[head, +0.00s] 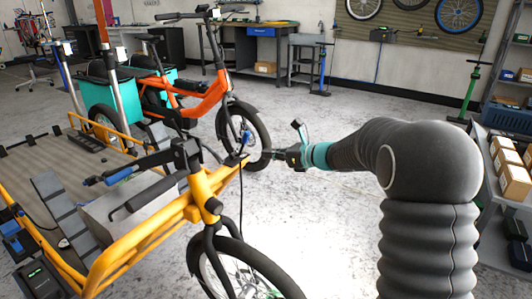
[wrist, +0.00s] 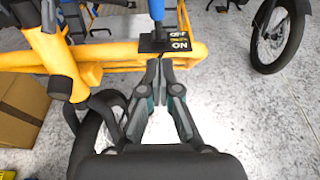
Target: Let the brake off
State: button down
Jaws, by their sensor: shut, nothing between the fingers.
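The brake is a blue-handled lever (head: 246,137) on a small black plate (head: 236,160) on the yellow cargo bike's frame (head: 205,183). In the wrist view the blue lever (wrist: 156,10) rises from the plate (wrist: 150,46), beside a label with OFF and ON marks (wrist: 179,40). Which mark the lever stands at I cannot tell. My gripper (head: 252,156) is shut and empty, its tips just on the near side of the plate. In the wrist view the closed fingertips (wrist: 161,64) are below the plate, close to the yellow tube; contact is unclear.
The yellow bike's handlebar (head: 150,185) and front wheel (head: 240,270) are left of my arm. An orange cargo bike (head: 195,100) stands behind. A cardboard box (wrist: 20,100) shows at the left in the wrist view. A shelf with boxes (head: 515,180) is at right. The floor between is clear.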

jog(key=s+d+r, duration=0.3)
jog(key=d+r, duration=0.3)
jog(key=r, duration=0.2)
jog(key=shift+s+p, duration=0.15)
jog(key=shift+p, duration=0.25)
jog(key=shift+f, duration=0.1)
jog(key=s+d+f+n+g+h, duration=0.3)
jog(key=s+f+n+g+h, duration=0.15)
jog(key=s+f+n, duration=0.6)
jog(key=s+d+n+t+h, duration=0.1)
jog(key=s+d+n+h, duration=0.2)
jog(key=s, duration=0.6)
jog(key=s+d+r+n+t+h, duration=0.1)
jog(key=s+d+n, duration=0.3)
jog(key=s, duration=0.5)
jog(key=s+d+r+n+t+h, duration=0.1)
jog(key=s+d+n+h, duration=0.2)
jog(key=s+n, duration=0.3)
jog(key=shift+s+d+h, duration=0.25)
jog(key=shift+s+h, duration=0.6)
jog(key=shift+s, duration=1.1)
